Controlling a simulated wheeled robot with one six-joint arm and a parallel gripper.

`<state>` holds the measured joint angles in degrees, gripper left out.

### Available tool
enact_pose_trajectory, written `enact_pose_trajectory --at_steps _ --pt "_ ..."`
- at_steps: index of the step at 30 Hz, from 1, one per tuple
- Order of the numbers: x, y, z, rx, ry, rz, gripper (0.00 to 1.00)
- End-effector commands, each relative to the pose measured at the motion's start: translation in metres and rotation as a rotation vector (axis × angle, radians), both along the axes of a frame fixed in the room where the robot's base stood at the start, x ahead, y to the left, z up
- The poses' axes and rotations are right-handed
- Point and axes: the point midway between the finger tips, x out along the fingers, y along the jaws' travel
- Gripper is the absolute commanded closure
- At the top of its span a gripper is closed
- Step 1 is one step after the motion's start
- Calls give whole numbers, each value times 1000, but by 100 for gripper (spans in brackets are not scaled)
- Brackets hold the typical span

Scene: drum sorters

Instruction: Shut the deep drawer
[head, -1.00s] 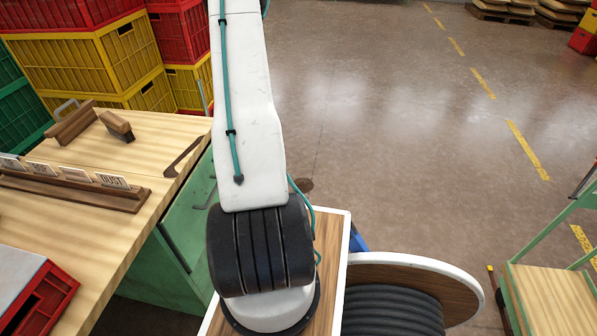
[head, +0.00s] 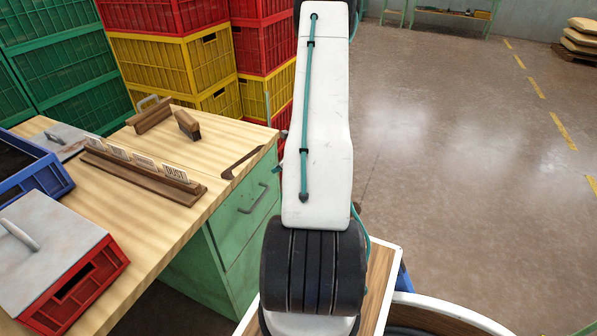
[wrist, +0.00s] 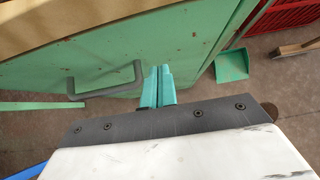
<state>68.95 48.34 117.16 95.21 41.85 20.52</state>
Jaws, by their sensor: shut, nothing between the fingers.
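The green drawer cabinet (head: 243,215) stands under the right end of the wooden workbench. One drawer front with a grey bar handle (head: 258,198) shows on it, with another green panel below. In the wrist view a green front (wrist: 115,62) fills the upper left, with a dark grey handle (wrist: 108,84) on it. My gripper (wrist: 160,72) has teal fingers, shut and empty, just right of the handle and close to the front. I cannot tell whether they touch it. My arm hides the gripper in the head view. How far any drawer stands out is unclear.
The workbench (head: 225,150) carries a label rack (head: 140,172), brushes, a red bin (head: 82,287) and a blue bin (head: 35,165). Stacked crates (head: 165,65) stand behind. A teal dustpan (wrist: 232,65) and a broom (wrist: 300,47) lie on the floor. Open floor is to the right.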

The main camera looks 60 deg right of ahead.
Motion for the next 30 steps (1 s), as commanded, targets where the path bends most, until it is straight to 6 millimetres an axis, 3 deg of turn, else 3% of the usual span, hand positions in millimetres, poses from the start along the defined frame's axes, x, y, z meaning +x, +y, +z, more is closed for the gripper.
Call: enact_pose_trajectory --at_steps 12,18,27,30 --pt "-69 -5 58 0 4 -13 100" --pt "-80 -4 69 2 5 -11 100" --pt "-80 -3 70 -4 4 -1 100" --pt "-79 8 71 -23 -8 81 100"
